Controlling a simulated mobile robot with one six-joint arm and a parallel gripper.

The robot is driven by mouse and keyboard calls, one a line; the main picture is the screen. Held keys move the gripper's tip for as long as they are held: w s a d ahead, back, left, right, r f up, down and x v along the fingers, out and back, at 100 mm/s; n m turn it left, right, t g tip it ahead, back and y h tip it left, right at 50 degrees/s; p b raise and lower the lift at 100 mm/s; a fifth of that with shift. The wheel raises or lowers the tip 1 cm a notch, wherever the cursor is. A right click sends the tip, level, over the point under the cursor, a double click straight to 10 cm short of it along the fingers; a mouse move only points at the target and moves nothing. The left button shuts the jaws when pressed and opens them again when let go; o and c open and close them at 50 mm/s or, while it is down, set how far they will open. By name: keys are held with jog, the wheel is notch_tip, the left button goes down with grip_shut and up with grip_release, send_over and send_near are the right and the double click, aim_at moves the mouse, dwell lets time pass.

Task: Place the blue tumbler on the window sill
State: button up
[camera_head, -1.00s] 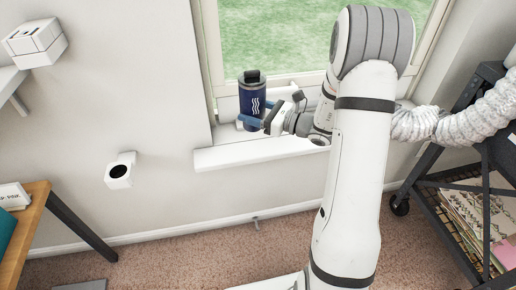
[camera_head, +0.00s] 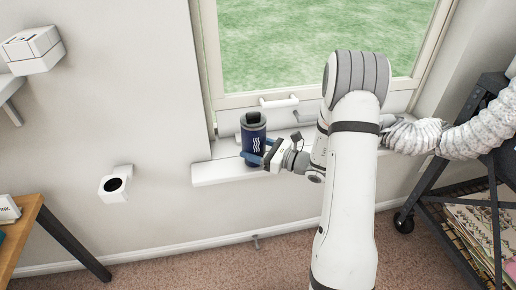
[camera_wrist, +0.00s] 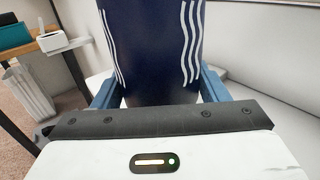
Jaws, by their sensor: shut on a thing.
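The blue tumbler (camera_head: 253,135) is dark blue with white wavy lines and a black lid, and it is upright. My gripper (camera_head: 258,158) is shut on its lower part, with a blue finger on each side; the tumbler also fills the middle of the wrist view (camera_wrist: 152,45). The white window sill (camera_head: 225,172) runs below the window, and the tumbler is over its left part. I cannot tell whether the tumbler's base touches the sill; its bottom is hidden behind the fingers in the head view.
The window frame with a white handle (camera_head: 279,102) stands behind the sill. A white wall fitting with a dark round opening (camera_head: 115,185) is at lower left. A wooden table (camera_head: 22,222) is at far left, and a dark wheeled cart (camera_head: 470,190) is at right.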

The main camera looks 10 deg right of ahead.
jog(key=shift+f, duration=0.2)
jog(key=o, duration=1.2)
jog(key=shift+r, duration=0.1)
